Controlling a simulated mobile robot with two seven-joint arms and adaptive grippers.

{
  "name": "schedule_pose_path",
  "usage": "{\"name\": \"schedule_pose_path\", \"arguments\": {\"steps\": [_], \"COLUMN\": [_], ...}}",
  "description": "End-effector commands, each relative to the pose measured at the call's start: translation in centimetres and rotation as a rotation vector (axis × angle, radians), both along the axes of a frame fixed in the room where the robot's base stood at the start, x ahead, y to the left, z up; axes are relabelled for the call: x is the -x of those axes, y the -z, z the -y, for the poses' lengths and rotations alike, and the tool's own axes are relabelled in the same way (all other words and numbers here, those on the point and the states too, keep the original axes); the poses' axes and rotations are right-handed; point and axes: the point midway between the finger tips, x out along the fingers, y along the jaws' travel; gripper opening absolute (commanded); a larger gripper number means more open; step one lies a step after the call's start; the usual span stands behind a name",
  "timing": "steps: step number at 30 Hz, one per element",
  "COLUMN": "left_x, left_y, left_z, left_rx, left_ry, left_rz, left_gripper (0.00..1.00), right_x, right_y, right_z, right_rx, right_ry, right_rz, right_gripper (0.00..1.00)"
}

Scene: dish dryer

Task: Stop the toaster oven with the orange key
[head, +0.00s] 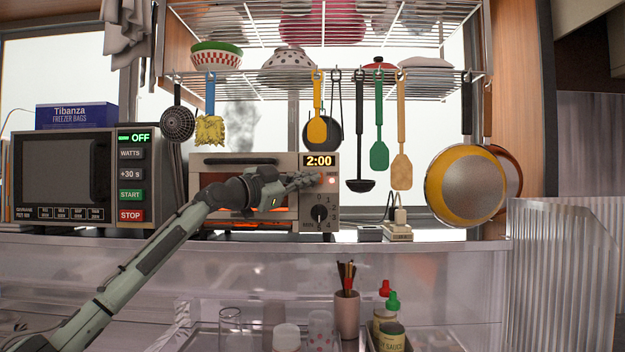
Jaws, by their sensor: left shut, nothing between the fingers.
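The toaster oven (318,222) stands on the shelf left of the picture's middle. Its display (319,161) reads 2:00, and an orange glow shows behind its glass. A small reddish-orange lit spot (331,180) shows on its panel below the display, above the dial (319,213). Whether this is the orange key or a lamp is too small to tell. My left gripper (318,179) is shut and empty in front of the oven, its tips at the panel just left of that spot. It hides part of the panel and door; contact cannot be told. My right gripper is not in view.
A microwave (66,176) showing OFF stands at the left, with a freezer bag box (75,116) on top. Utensils hang from the wire rack (330,85) above the oven. Pans (465,183) hang at the right. Bottles, glasses and a utensil cup (347,315) stand in front below.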

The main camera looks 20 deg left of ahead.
Motion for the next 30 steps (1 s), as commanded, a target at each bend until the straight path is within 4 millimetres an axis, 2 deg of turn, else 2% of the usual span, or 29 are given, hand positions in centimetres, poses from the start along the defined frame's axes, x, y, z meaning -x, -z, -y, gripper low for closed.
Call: {"name": "schedule_pose_path", "arguments": {"steps": [17, 30], "left_x": [-0.01, -0.82], "left_y": [-0.03, -0.02], "left_z": [-0.02, -0.23], "left_rx": [0.000, 0.000], "left_ry": [0.000, 0.000], "left_rz": [0.000, 0.000], "left_gripper": [0.00, 0.00], "right_x": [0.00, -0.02], "right_y": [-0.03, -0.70], "right_z": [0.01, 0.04], "right_rx": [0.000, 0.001], "right_ry": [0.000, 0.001], "right_rz": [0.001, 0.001], "right_gripper": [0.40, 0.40]}}
